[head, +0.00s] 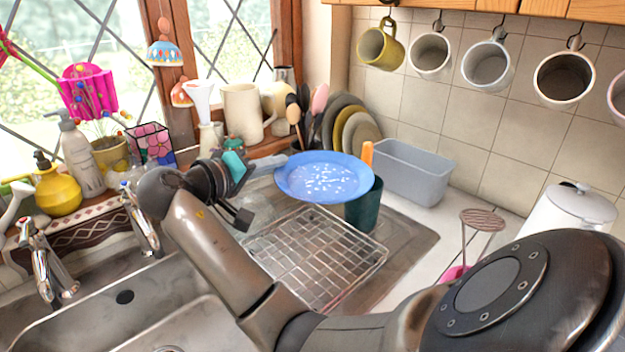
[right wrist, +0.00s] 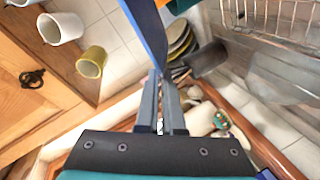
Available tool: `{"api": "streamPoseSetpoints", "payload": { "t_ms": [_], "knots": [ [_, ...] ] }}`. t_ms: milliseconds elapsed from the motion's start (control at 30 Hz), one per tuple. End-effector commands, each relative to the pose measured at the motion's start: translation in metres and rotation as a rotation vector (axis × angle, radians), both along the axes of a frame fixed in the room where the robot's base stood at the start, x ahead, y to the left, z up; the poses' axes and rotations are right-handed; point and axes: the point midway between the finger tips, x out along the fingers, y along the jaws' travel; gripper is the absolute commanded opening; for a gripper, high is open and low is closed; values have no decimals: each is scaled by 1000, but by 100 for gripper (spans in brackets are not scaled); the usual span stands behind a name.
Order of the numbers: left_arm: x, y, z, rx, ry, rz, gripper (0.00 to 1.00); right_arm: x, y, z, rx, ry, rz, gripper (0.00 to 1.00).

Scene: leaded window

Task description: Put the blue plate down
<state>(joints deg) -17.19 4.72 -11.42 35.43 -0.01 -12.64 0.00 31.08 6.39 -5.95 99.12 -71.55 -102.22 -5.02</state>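The blue plate (head: 322,177), speckled white in the middle, is roughly level, face up, above the far part of the wire drying rack (head: 315,262). My right gripper (head: 268,165) is at the plate's left rim, with its fingers closed on it. In the right wrist view the plate (right wrist: 147,35) shows nearly edge-on between the fingertips (right wrist: 166,78). The plate's right edge is close to a dark green cup (head: 364,205); I cannot tell whether they touch. The surface under the plate is hidden. My left gripper is not in view.
Stacked plates (head: 352,125) stand behind the blue plate. A grey tub (head: 410,172) is to the right, and an orange handle (head: 367,153) rises by the cup. Mugs (head: 486,65) hang above. The rack's near part is empty. The sink (head: 110,310) is at left.

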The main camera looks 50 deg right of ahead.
Motion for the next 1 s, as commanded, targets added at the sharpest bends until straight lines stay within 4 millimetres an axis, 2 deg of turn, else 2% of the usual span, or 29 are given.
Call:
{"api": "streamPoseSetpoints", "payload": {
  "t_ms": [67,167,600,700,900,1000],
  "knots": [
    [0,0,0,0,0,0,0,-2,0,1,-1,2,-26,0],
    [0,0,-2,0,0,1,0,-3,0,-10,-3,7,-38,0],
    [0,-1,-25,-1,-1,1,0,-3,-1,-124,-5,8,-35,0],
    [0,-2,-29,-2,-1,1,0,-3,0,-142,-6,6,-34,0],
    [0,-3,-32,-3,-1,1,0,-2,0,-159,-5,4,-34,0],
    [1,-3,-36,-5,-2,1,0,-3,0,-174,-4,6,-34,0]
  ]
}}
